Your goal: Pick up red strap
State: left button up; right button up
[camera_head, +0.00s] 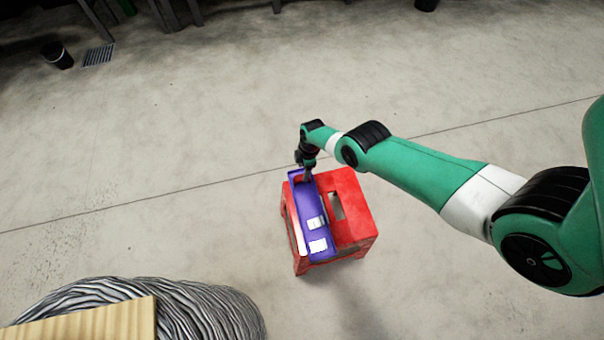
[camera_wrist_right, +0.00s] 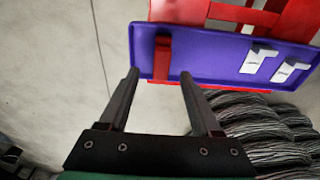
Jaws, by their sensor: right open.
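The red strap (camera_wrist_right: 162,52) shows in the right wrist view as a narrow red strip on a purple board (camera_wrist_right: 207,52). My right gripper (camera_wrist_right: 160,75) is open, and its two fingertips are on either side of the strap's lower part in that view. I cannot tell whether they touch it. In the head view my right gripper (camera_head: 306,177) is at the far end of the purple board (camera_head: 308,205); the strap cannot be made out there. My left gripper is not in view.
The board lies on a red stool-like stand (camera_head: 352,205) and carries white pieces (camera_head: 318,245) at its near end. A large grey cable coil (camera_head: 215,305) with a wooden plank (camera_head: 95,322) is at the lower left. The concrete floor around the stand is clear.

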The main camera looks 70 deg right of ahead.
aim_at(302, 176)
jog(key=shift+f, duration=0.2)
jog(key=f+b, duration=0.5)
jog(key=shift+w+a+f, duration=0.15)
jog(key=shift+a+f, duration=0.05)
jog(key=shift+a, duration=0.15)
jog(key=shift+r, duration=0.2)
grip_shut()
